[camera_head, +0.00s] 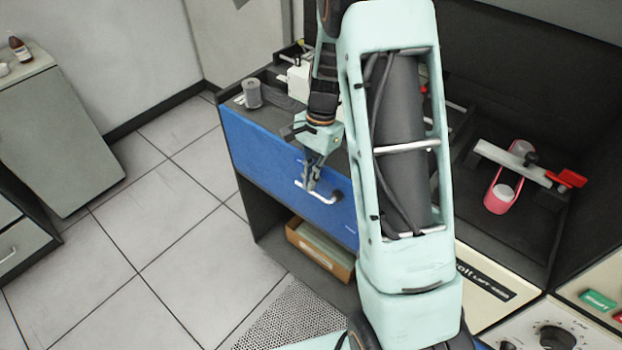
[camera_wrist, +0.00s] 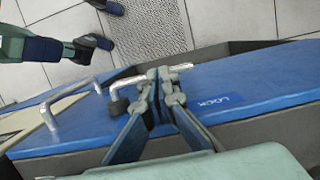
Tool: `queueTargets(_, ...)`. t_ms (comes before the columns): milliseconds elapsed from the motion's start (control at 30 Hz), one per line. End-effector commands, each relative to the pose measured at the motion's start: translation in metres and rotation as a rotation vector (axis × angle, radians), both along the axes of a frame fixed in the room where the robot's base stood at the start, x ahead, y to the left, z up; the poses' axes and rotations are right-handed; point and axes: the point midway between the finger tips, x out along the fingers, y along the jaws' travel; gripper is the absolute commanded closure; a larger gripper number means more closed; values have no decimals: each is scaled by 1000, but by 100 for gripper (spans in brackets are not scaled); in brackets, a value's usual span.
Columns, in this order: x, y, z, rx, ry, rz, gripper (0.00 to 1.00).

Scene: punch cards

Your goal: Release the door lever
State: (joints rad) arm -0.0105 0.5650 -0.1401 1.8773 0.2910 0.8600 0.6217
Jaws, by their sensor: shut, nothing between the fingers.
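The blue door (camera_head: 260,160) is on the front of the dark cabinet. A silver door lever (camera_head: 326,198) is on its face, in the head view just below my fingertips. My gripper (camera_head: 310,186) points down at the lever with its fingers together and empty. In the wrist view the blue door (camera_wrist: 265,80) carries a "LOCK" label (camera_wrist: 222,98). The lever (camera_wrist: 182,67) shows on both sides of my gripper (camera_wrist: 160,76), with a dark knob (camera_wrist: 118,106) at left. The fingertips hide its middle; I cannot tell whether they touch it.
A silver U-shaped handle (camera_wrist: 72,102) stands left of the lever in the wrist view. A cardboard box (camera_head: 318,252) sits in the open space below the door. A grey spool (camera_head: 252,93) stands on the cabinet top. The tiled floor (camera_head: 170,225) at left is clear.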

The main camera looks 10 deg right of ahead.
Motion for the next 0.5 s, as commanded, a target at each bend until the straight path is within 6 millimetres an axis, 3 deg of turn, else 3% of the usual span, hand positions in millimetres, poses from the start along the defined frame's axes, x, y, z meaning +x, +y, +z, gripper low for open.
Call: queueTargets(500,4,3,-12,0,0,0,100)
